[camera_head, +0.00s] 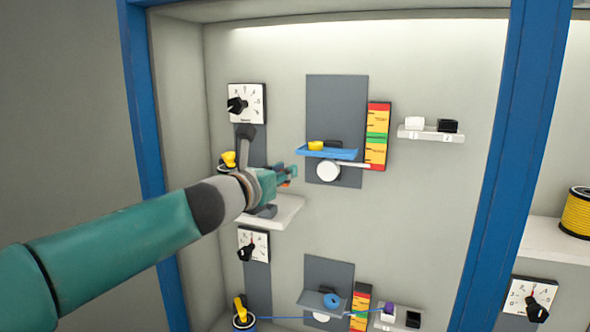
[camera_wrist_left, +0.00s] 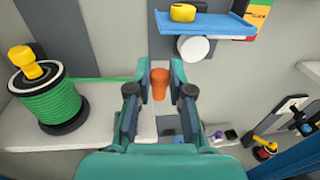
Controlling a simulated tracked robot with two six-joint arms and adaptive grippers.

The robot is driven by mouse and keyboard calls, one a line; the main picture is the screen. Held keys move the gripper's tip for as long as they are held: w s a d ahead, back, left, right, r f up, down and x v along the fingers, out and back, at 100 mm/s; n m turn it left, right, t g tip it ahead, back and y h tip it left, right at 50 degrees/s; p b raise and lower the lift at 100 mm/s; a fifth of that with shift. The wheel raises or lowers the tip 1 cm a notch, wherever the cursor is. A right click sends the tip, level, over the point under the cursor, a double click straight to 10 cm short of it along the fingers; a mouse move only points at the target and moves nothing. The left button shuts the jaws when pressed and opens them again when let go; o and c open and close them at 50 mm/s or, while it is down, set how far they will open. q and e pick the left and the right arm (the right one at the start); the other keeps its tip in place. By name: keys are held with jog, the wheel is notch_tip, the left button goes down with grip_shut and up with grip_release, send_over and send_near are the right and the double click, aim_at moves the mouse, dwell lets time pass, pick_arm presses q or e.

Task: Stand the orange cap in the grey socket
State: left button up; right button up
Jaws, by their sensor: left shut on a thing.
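The orange cap (camera_wrist_left: 160,84) is between the fingertips of my left gripper (camera_wrist_left: 160,75) in the left wrist view. The gripper is shut on it and holds it with the wider end up. In the head view my left gripper (camera_head: 289,177) is in front of the cabinet's back wall, above a white shelf (camera_head: 283,212) and below a blue tray (camera_head: 340,153). Only a sliver of orange shows there between the fingers. I cannot pick out the grey socket with certainty; the arm and gripper hide part of the shelf. My right gripper is in neither view.
A green cable spool (camera_wrist_left: 48,100) with a yellow knob stands left of the gripper on the shelf. The blue tray carries a yellow piece (camera_head: 316,145), with a white round knob (camera_head: 328,171) beneath. Blue cabinet posts (camera_head: 497,165) stand at the sides.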

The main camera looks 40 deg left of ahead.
pick_arm(q)
send_over(265, 214)
jog(key=f, duration=0.2)
jog(key=a+f, duration=0.1)
jog(key=shift+w+f+b, duration=0.25)
jog(key=shift+f+b, duration=0.1)
jog(key=shift+b, duration=0.05)
jog(key=shift+d+f+b, duration=0.15)
jog(key=shift+f+b, duration=0.5)
jog(key=shift+b, duration=0.15)
jog(key=shift+f+b, duration=1.05)
jog(key=shift+b, duration=0.05)
jog(key=shift+d+f, duration=0.1)
jog(key=shift+f, duration=0.2)
jog(key=o, duration=0.9)
jog(key=shift+s, duration=0.1)
jog(key=s+d, duration=0.2)
jog(key=s, duration=0.9)
jog(key=shift+s+r, duration=0.25)
jog(key=shift+r, duration=0.05)
